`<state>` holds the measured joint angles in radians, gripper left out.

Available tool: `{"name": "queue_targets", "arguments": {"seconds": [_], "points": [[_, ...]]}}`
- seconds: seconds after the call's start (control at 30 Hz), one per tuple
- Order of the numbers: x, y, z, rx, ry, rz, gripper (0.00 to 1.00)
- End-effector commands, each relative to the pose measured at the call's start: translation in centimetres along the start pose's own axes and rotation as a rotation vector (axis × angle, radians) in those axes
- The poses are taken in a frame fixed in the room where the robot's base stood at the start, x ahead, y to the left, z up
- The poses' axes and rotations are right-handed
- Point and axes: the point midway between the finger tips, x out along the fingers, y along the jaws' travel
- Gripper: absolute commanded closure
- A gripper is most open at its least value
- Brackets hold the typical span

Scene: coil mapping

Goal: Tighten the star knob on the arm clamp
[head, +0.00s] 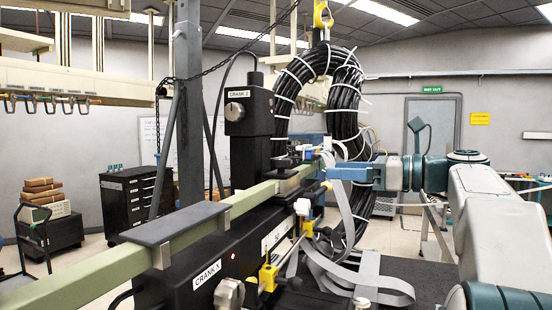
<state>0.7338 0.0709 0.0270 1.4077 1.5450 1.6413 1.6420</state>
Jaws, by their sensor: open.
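My gripper (324,172) reaches in from the right. Its blue body is level beside the clamp area, with its jaws apart at the green beam's far end. A dark clamp block (289,184) sits on the pale green beam (232,203). The star knob cannot be told apart for certain; small yellow and white parts show close to the jaws. A white round knob (302,207) sits just below and left of the gripper. Whether the jaws touch anything cannot be told.
A black post marked CRANK Z (250,130) and a black rail marked CRANK X (205,262) flank the beam. A thick black cable coil (350,110) hangs from a yellow hook behind the gripper. Grey straps (365,280) drape below. A grey upright (188,100) stands left.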

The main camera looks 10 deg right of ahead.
Motion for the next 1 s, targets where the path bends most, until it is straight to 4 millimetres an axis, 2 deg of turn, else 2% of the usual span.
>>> {"name": "queue_targets", "arguments": {"seconds": [0.1, 0.23, 0.7, 0.9, 1.0], "points": [[-0.5, -0.2, 0.9, 0.018, -0.026, 0.003, 0.40], [0.5, -0.2, 1.1, 0.023, -0.033, 0.008, 0.40], [10.0, -0.1, 1.4, 0.024, -0.031, 0.010, 0.40], [12.4, -0.2, 1.4, 0.023, -0.030, 0.007, 0.40], [13.0, -0.2, 1.4, 0.022, -0.030, 0.005, 0.40]]}}
